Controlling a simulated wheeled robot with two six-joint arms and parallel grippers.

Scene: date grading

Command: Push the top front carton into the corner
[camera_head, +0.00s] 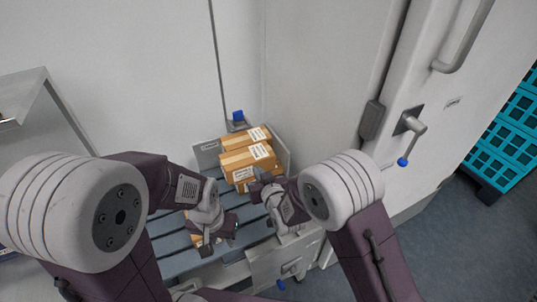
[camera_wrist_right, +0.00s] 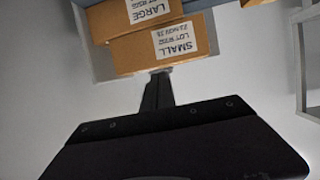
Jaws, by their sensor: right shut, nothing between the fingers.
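The top front carton (camera_head: 240,160) is brown with a white label and lies on other cartons in the corner. In the right wrist view the carton (camera_wrist_right: 140,52) reads SMALL, with a LARGE carton (camera_wrist_right: 112,16) right behind it. My right gripper (camera_head: 259,177) is shut and empty at its near side. In the right wrist view its fingertips (camera_wrist_right: 160,76) are at the carton's lower edge; I cannot tell whether they touch. My left gripper (camera_head: 222,240) hangs over the slatted surface; its jaw opening is unclear.
A further carton (camera_head: 245,138) lies behind, against low grey corner walls (camera_head: 206,155). A bit of brown carton shows under my left gripper. The slats (camera_head: 172,243) look bare at the left. A white door with a lever handle (camera_head: 410,125) stands at the right.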

